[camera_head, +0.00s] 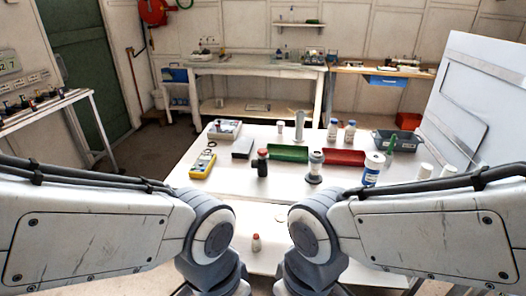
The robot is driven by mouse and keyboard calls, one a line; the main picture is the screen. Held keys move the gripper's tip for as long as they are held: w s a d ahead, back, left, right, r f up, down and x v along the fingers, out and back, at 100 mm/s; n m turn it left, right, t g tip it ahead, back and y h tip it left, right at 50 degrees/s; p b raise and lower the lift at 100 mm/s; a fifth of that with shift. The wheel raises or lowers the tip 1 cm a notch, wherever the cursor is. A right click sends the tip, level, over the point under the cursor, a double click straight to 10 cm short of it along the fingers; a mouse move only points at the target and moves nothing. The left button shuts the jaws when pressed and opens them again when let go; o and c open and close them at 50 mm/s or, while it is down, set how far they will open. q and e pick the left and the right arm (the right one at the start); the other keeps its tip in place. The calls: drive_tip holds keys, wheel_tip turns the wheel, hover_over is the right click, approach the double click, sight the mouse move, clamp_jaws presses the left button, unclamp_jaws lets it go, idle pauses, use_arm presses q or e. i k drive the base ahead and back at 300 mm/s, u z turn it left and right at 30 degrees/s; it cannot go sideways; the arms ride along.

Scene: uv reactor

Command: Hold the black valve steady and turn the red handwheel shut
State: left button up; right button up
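A small black upright object with a reddish top (262,163) stands on the white table left of centre. It is too small to tell whether it is the black valve with its red handwheel. No clear handwheel shows elsewhere on the table. My two arms come in from the left and right and bend downward at the bottom of the view. Both grippers are outside the picture.
The white table (225,180) holds a green tray (288,153), a red tray (345,157), a grey cylinder (315,167), a yellow meter (203,165), several bottles and a dark bin (396,142). A large white panel (480,100) stands at right. The table's front middle is mostly clear.

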sight(262, 152)
drive_tip(key=u, duration=0.45)
drive_tip(key=k, duration=1.05)
drive_tip(key=u, duration=1.1)
drive_tip(key=i, duration=1.7)
drive_tip(key=z, duration=0.8)
drive_tip(key=i, duration=0.65)
drive_tip(key=z, duration=1.1)
drive_tip(key=i, duration=0.6)
drive_tip(key=z, duration=0.55)
